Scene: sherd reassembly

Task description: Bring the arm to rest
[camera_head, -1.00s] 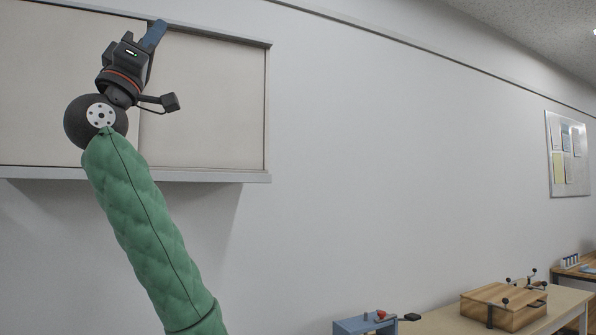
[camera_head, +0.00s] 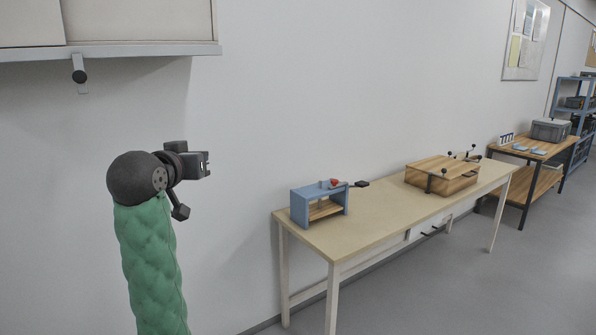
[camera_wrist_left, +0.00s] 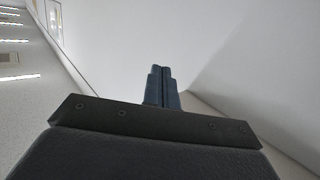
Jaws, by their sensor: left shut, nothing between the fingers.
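My left arm, in a green padded sleeve, rises from the bottom left of the head view. Its wrist is bent, and my left gripper (camera_head: 205,164) is above the sleeve, in front of the bare wall and below the wall cabinet. The gripper's fingers are hardly visible in the head view. In the left wrist view the blue fingers of the left gripper (camera_wrist_left: 163,88) are together with nothing between them, against wall and ceiling. My right gripper is in neither view.
A long table (camera_head: 375,222) stands along the wall, bearing a blue stand (camera_head: 301,209) and a wooden box (camera_head: 450,180) with black clamps. A wall cabinet (camera_head: 130,25) hangs at upper left. Farther right are a wooden bench (camera_head: 545,150) and blue shelving (camera_head: 584,122). Grey floor is clear at lower right.

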